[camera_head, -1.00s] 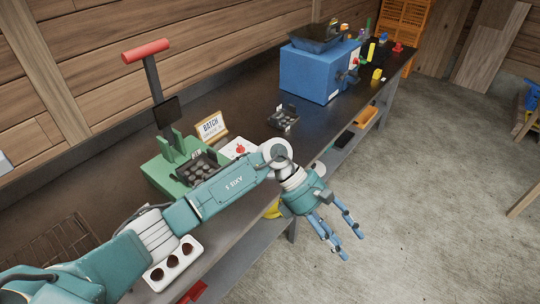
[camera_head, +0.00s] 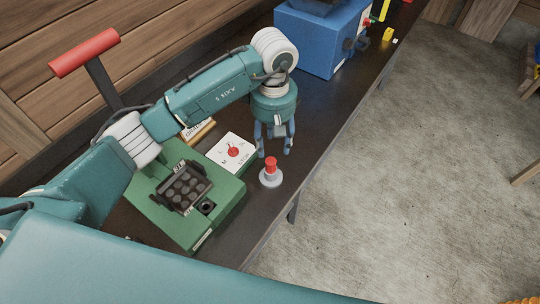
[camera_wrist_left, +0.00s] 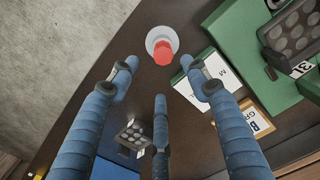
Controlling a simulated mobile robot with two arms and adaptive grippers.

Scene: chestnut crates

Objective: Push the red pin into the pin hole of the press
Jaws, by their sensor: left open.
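The red pin (camera_head: 271,164) stands upright on a round grey base (camera_head: 270,182) on the bench, at the right of the green press (camera_head: 228,201). A round dark hole (camera_head: 207,207) shows on the press, in front of its black plate with several round cavities (camera_head: 183,186). My left gripper (camera_head: 275,154) points down, open and empty, just behind the pin and apart from it. In the left wrist view, the red pin (camera_wrist_left: 163,53) is beyond the spread fingertips (camera_wrist_left: 158,70), near the top middle. My right gripper is out of view.
The press's red-handled lever (camera_head: 84,52) rises at left. A blue machine (camera_head: 322,40) stands farther back. The bench's front edge is close to the pin's right.

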